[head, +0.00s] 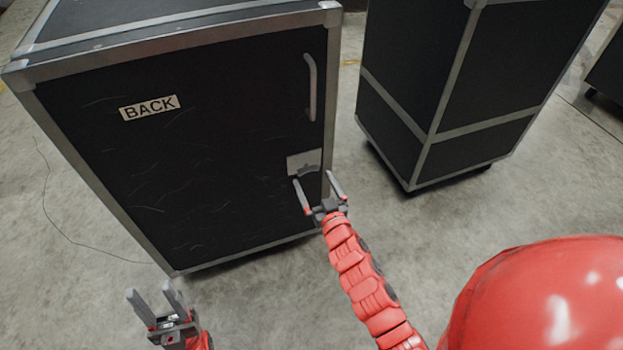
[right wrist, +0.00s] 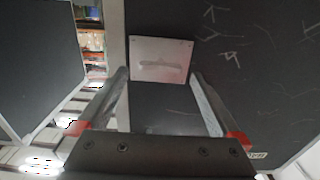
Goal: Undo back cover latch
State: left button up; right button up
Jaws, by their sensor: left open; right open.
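The back cover (head: 200,150) is a black panel with a "BACK" label (head: 149,107) on a metal-edged case. The latch (head: 304,161) is a light metal plate near its right edge, below a handle. In the right wrist view the latch plate (right wrist: 161,59) lies ahead, with a small raised piece in its middle. My right gripper (head: 316,186) is open just below the latch, and nothing shows between its fingers (right wrist: 161,95). The head view does not show clearly whether it touches the panel. My left gripper (head: 152,297) is open and empty, low at the left, away from the case.
A grey vertical handle (head: 311,88) is fixed on the cover above the latch. A second black case (head: 440,90) stands to the right, with a gap of floor between. The concrete floor (head: 70,230) is clear apart from a thin dark line at the left.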

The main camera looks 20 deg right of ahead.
aim_at(308, 169)
jog(key=shift+w, duration=1.3)
jog(key=c, duration=1.3)
